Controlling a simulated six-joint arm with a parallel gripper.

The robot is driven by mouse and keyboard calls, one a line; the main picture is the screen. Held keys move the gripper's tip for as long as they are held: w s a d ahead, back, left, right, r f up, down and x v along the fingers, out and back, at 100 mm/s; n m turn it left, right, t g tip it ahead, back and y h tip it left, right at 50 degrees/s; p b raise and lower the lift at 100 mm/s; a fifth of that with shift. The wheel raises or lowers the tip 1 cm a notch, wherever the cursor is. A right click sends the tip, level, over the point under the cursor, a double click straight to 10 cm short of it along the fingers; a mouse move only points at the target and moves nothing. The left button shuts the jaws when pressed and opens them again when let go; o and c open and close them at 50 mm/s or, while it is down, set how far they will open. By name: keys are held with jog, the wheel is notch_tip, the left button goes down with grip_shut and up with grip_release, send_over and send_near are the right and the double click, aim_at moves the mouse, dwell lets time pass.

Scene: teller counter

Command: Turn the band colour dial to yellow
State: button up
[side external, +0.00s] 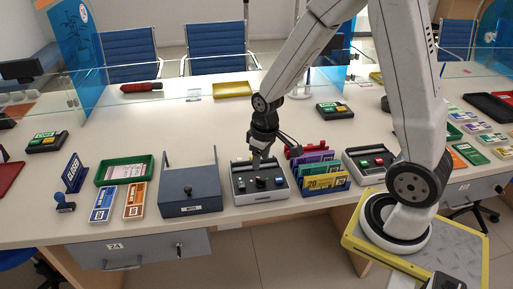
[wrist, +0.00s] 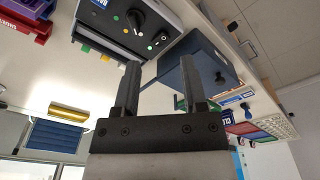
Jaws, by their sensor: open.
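The grey and black panel box (side external: 238,190) stands on the counter between the blue-grey cash box and the coloured folders. In the wrist view the box (wrist: 95,15) lies at the top, partly cut off. Its black dial (wrist: 136,19) has a white pointer line, with small coloured dots around it, green and yellow among them. I cannot tell surely which colour the pointer faces. My gripper (wrist: 160,75) is open and empty, its two fingers apart. In the side view my gripper (side external: 272,148) hangs above the rear of the panel box and hides part of it.
A blue-grey box (side external: 190,190) with upright posts stands just left. Coloured folders (side external: 321,172) stand close on the right, with a red item behind. A second button panel (side external: 370,162) is further right, near my base. The counter behind is mostly clear up to the yellow tray (side external: 232,89).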

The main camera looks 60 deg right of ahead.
jog(key=g, duration=0.1)
send_over(261, 178)
notch_tip(261, 178, down, 5)
jog(key=shift+r, duration=0.1)
jog(key=shift+a, duration=0.1)
jog(key=shift+f, duration=3.95)
grip_shut()
